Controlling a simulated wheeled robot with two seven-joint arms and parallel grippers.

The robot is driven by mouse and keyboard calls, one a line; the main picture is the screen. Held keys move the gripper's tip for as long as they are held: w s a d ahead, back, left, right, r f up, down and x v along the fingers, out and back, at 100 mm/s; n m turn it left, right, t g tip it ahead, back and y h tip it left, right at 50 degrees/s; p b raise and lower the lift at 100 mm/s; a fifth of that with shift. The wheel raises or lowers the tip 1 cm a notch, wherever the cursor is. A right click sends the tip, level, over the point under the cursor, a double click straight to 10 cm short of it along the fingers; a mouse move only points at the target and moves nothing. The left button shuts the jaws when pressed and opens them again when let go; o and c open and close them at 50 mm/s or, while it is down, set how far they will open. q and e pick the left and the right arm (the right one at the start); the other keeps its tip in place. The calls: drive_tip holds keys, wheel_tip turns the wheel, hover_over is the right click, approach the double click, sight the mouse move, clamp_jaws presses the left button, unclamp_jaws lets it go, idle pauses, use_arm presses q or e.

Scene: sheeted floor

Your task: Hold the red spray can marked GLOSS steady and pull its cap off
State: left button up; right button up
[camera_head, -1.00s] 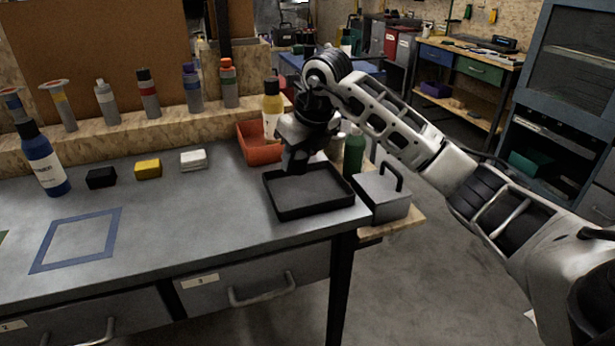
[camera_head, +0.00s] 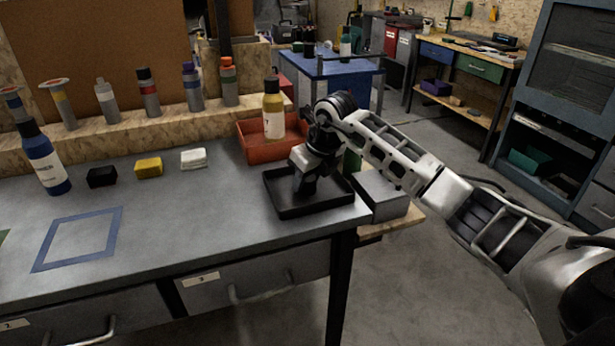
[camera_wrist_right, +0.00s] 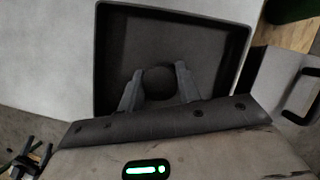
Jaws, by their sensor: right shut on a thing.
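My right gripper (camera_head: 303,190) is low over the black tray (camera_head: 285,211) at the right end of the bench. In the right wrist view its two fingers (camera_wrist_right: 158,82) are shut on a dark round thing (camera_wrist_right: 158,79), seen against the tray's dark floor (camera_wrist_right: 212,55). I cannot tell whether the thing touches that floor. A grey can with a red band and a dark top (camera_head: 148,95) stands upright on the ledge at the back, far from this gripper. No GLOSS marking is readable on any can. My left gripper is not in view.
An orange-red bin (camera_head: 262,150) and a yellow bottle (camera_head: 273,110) stand behind the tray. A grey box (camera_head: 382,197) is right of it. Several cans line the ledge. A blue bottle (camera_head: 43,160) and small blocks (camera_head: 148,167) are at left. The bench middle is clear.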

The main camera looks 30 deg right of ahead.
drive_tip(key=o, duration=1.1)
